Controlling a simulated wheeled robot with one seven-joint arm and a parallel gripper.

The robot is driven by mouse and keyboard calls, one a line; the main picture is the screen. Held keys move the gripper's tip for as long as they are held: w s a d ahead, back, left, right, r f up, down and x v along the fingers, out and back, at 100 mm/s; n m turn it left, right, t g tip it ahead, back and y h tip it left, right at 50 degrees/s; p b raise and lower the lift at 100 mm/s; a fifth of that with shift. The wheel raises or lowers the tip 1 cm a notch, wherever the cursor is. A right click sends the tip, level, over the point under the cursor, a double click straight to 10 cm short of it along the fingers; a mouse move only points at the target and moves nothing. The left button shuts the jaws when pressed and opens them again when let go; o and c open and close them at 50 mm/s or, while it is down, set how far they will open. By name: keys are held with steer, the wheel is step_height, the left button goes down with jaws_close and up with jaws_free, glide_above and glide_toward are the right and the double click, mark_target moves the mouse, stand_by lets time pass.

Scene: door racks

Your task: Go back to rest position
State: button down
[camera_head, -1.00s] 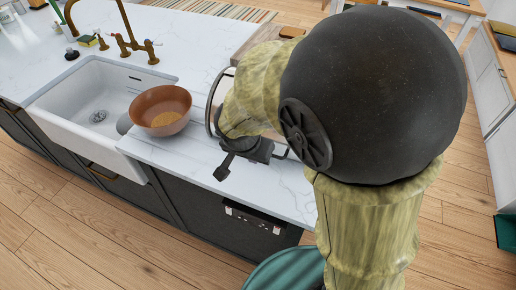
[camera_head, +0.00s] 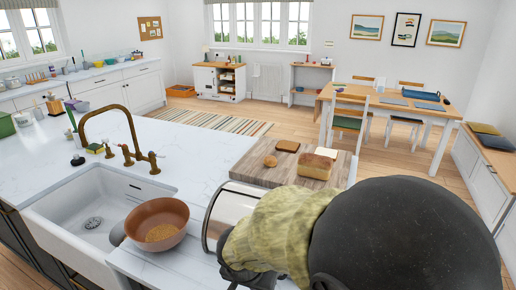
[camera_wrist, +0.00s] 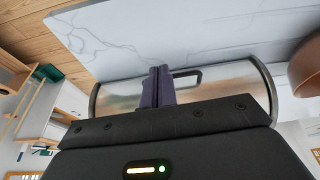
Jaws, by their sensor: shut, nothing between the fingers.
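My gripper (camera_wrist: 158,86) shows in the wrist view with its two dark fingers shut together and nothing between them. It is in front of a shiny metal bread bin (camera_wrist: 215,80) with a dark handle (camera_wrist: 188,74). I cannot tell whether the fingertips touch the bin. In the head view the bread bin (camera_head: 229,207) stands on the counter, partly hidden by my arm. There only dark parts of my wrist show, low in the picture, and the fingertips cannot be made out.
A brown bowl (camera_head: 158,223) sits between the white sink (camera_head: 70,222) and the bin. Behind the bin, a wooden board (camera_head: 252,172) holds a loaf (camera_head: 314,166) and smaller bread pieces. A brass tap (camera_head: 128,140) rises behind the sink. A dining table (camera_head: 385,107) stands far right.

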steer(key=s+d+n+y+p, duration=0.1)
steer(key=s+d+n, duration=0.2)
steer(key=d, duration=1.3)
steer(key=shift+d+r+n+g+p, duration=0.25)
steer(key=shift+n+g+p, duration=0.15)
steer(key=shift+s, duration=0.1)
stand_by(0.3)
